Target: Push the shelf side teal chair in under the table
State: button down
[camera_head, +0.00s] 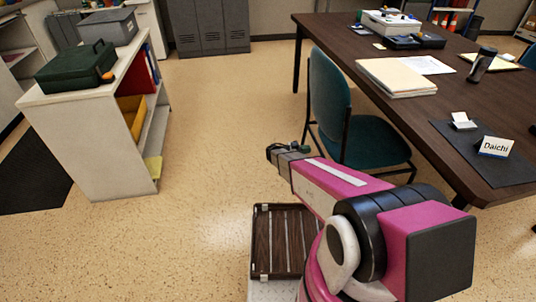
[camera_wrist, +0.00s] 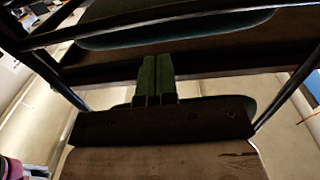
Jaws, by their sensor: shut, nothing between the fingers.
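The teal chair (camera_head: 330,95) stands on the left, shelf-facing side of the dark wooden table (camera_head: 420,115). Its back is toward the shelf and its seat (camera_head: 372,145) points toward the table. The seat shows beside the table's near edge; I cannot tell how far it reaches below the top. My gripper (camera_head: 304,149) is low, just left of the chair's frame. In the wrist view the shut, empty green-grey fingers (camera_wrist: 155,65) point at dark chair bars (camera_wrist: 120,35) and a teal surface (camera_wrist: 175,28). I cannot tell whether they touch.
A low white shelf (camera_head: 95,130) stands at the left with a green case (camera_head: 76,68) and a grey box (camera_head: 104,27) on top. Clear floor (camera_head: 220,110) lies between shelf and chair. Folders (camera_head: 396,78), a tumbler (camera_head: 482,64) and a name card (camera_head: 495,147) are on the table.

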jog(key=a, duration=0.5)
jog(key=shift+s+r, duration=0.1)
jog(key=shift+s, duration=0.3)
jog(key=s+d+r+n+g+y, duration=0.2)
jog(key=s+d+r+n+y, duration=0.15)
jog(key=s, duration=0.25)
jog(key=s+d+r+n+g+y, duration=0.2)
jog(key=s+d+r+n+y, duration=0.15)
jog(key=s+y, duration=0.2)
jog(key=s+a+r+n+t+y, duration=0.1)
jog(key=s+a+r+n+y, duration=0.1)
jog(key=s+r+n+y, duration=0.6)
jog(key=shift+a+r+n+y, duration=0.35)
jog(key=shift+r+n+y, duration=0.05)
jog(key=shift+r+n, duration=0.1)
